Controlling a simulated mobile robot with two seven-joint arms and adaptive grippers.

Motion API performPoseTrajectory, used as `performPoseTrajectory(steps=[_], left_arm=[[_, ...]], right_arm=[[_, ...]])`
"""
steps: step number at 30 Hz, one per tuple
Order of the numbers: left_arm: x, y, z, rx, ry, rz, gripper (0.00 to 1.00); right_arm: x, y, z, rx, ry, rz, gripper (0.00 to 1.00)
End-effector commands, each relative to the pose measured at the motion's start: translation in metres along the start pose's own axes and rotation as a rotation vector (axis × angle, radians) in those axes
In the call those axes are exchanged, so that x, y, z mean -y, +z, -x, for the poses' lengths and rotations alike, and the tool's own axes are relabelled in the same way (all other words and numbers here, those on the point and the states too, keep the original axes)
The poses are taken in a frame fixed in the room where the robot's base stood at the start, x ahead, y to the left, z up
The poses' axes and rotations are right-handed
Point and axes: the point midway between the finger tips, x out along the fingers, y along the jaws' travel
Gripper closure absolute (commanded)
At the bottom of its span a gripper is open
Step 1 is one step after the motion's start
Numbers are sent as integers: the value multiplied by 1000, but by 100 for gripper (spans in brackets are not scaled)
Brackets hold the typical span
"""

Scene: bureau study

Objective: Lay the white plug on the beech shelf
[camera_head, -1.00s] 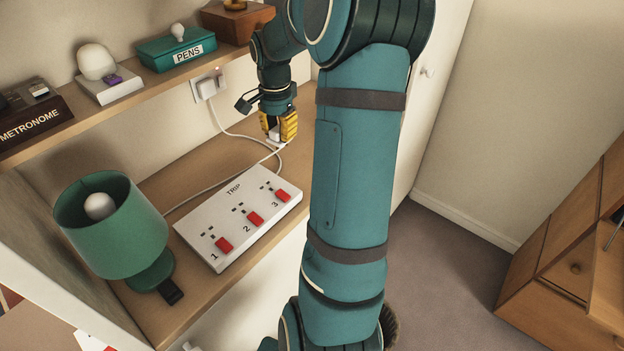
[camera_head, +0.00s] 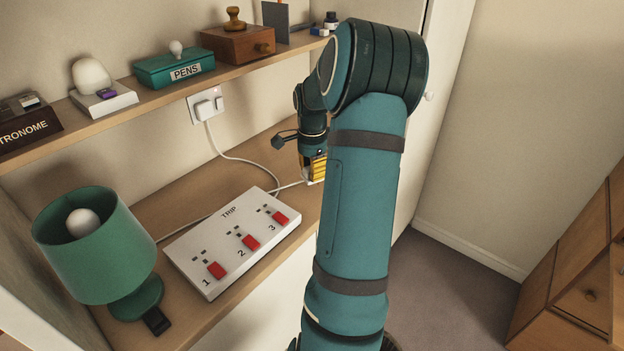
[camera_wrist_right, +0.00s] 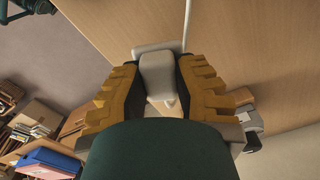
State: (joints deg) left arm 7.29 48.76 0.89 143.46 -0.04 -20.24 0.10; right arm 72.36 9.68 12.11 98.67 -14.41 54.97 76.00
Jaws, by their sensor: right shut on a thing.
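The white plug (camera_wrist_right: 158,75) sits between the yellow fingers of my right gripper (camera_wrist_right: 157,92), which is shut on it. In the head view my right gripper (camera_head: 315,168) is low over the right end of the wooden shelf (camera_head: 185,212), partly hidden by my own arm. A little white shows under its fingers, and a white cable runs from there toward the trip strip. In the wrist view the wooden surface (camera_wrist_right: 235,40) lies behind the plug; I cannot tell whether they touch. My left gripper is not in view.
The white trip strip (camera_head: 235,240) with red switches and a green lamp (camera_head: 97,245) stand on the lower shelf. A wall socket (camera_head: 206,106) holds a plug with a cable. An upper shelf carries a pens box (camera_head: 174,68) and a wooden box (camera_head: 237,44).

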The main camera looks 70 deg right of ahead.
Motion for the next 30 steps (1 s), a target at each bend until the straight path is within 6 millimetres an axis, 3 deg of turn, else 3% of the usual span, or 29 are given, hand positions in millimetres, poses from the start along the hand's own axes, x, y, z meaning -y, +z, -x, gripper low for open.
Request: performPoseTrajectory(steps=[4,16,17,18,19,30], left_arm=[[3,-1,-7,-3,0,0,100],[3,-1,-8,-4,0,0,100],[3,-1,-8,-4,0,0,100],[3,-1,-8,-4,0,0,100],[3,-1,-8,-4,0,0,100],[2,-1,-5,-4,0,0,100]], right_arm=[[0,0,-24,1,2,0,100],[0,0,-28,0,0,1,100],[0,0,-28,0,0,1,66],[0,0,-28,0,0,1,52],[0,0,-28,0,0,1,48],[0,0,-23,0,0,1,48]])
